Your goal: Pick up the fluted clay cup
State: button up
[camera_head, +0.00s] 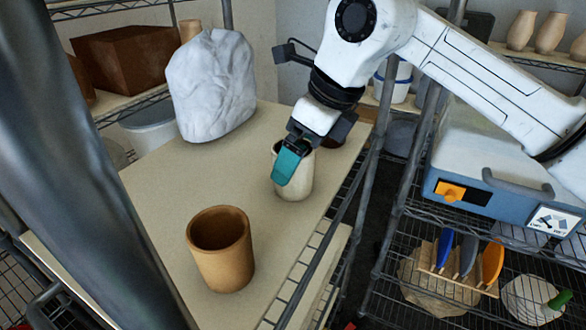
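A cream cup (298,182) stands upright on the pale board near its right edge. A tan-brown clay cup (222,255) stands upright nearer to me, its open mouth facing up and its wall looking plain. I cannot clearly make out fluting on either cup. My gripper (289,166) points down at the cream cup, with a teal finger in front of its rim and upper wall. The other finger is hidden, so I cannot tell whether the gripper is closed on the cup.
A large white lump (211,85) stands at the back of the board (165,195). A dark post (85,150) blocks the left. A wire rack at right holds a blue-and-white machine (500,165) and upright coloured-handled tools (465,258). The board's middle is clear.

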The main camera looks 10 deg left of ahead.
jog(key=x, duration=0.4)
jog(key=shift+d, duration=0.15)
jog(key=shift+c, duration=0.4)
jog(key=c, duration=1.1)
jog(key=shift+c, duration=0.2)
jog(key=shift+r, duration=0.1)
